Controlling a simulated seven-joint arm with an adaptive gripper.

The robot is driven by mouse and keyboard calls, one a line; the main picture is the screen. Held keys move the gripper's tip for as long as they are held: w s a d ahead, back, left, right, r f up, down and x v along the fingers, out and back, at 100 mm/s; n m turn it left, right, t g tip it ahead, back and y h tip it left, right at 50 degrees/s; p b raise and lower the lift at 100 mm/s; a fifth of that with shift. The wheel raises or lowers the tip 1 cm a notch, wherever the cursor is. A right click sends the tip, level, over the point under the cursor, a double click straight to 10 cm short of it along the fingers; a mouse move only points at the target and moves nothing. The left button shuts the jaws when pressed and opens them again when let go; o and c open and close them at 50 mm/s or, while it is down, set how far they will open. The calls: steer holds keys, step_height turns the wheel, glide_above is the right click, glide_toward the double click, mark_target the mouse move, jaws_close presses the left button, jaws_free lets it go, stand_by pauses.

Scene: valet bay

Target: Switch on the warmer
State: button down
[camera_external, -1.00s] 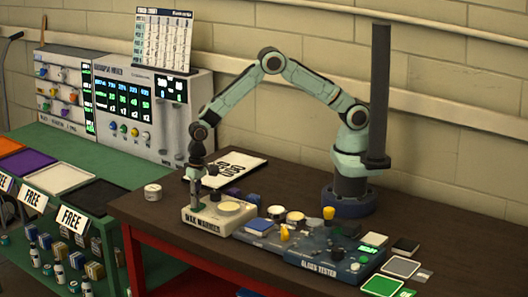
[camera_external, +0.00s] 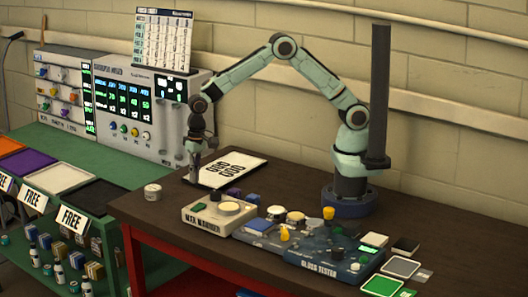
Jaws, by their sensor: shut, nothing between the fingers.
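The wax warmer (camera_external: 205,220) is a cream box with dark lettering on its front, near the left part of the dark brown table. A round pale pan (camera_external: 229,208) sits on its top, with a small dark knob or part (camera_external: 214,196) behind it. The state of its switch is too small to tell. My gripper (camera_external: 193,181) is shut and empty, pointing down, above and behind the warmer's left end. It is apart from the warmer, by the left edge of the white printed sheet.
A small white tin (camera_external: 152,192) stands left of the warmer. The white printed sheet (camera_external: 232,169) lies behind it. A green bench (camera_external: 60,150) with displays stands at left.

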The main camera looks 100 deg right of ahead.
step_height(320, 180, up, 7)
steer(key=shift+w+a, duration=0.25)
steer(key=shift+w, duration=0.05)
steer(key=shift+f, duration=0.1)
step_height(320, 180, up, 10)
steer(key=s+d+t, duration=0.1)
steer(key=s+t, duration=0.1)
steer(key=s+d+r, duration=0.2)
steer(key=s+r, duration=0.3)
steer(key=s, duration=0.4)
steer(key=s+f+n+g, duration=0.1)
steer(key=s+f+n, duration=0.4)
steer(key=s, duration=0.6)
steer(key=s+f+n+g, duration=0.2)
steer(key=s+f+n, duration=0.3)
steer(key=s, duration=0.6)
steer(key=shift+s+d, duration=0.25)
steer(key=shift+d, duration=0.1)
steer(key=c, duration=1.8)
jaws_free()
